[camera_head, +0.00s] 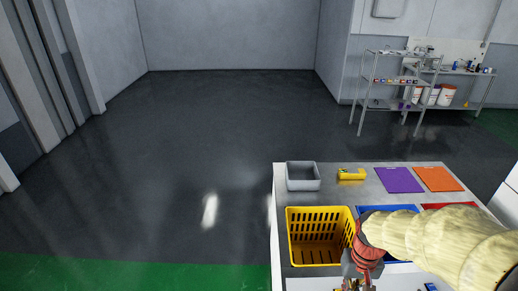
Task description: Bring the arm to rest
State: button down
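My arm reaches in from the lower right, in a pale yellow ribbed sleeve (440,240) with a red section near the wrist. My gripper (356,285) is at the bottom edge of the head view, just in front of the right part of the yellow basket. Its fingers are small and partly cut off by the frame, so I cannot tell whether they are open or hold anything.
The worktop (335,172) bears an empty yellow basket (292,240), a grey bin (303,187), a yellow object (351,174), purple (399,180) and orange (438,179) mats, and blue (368,209) and red (448,206) items partly behind my arm. The floor left is clear.

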jog(key=s+a+r+t+b, duration=0.2)
jog(key=s+a+r+t, duration=0.1)
jog(key=r, duration=0.5)
jog(key=s+a+r+n+t+b, duration=0.1)
jog(key=s+a+r+t+b, duration=0.1)
jog(key=s+r, duration=0.3)
jog(key=shift+s+a+r+t, duration=0.25)
jog(key=shift+a+r+t, duration=0.35)
jog(key=shift+r, duration=0.8)
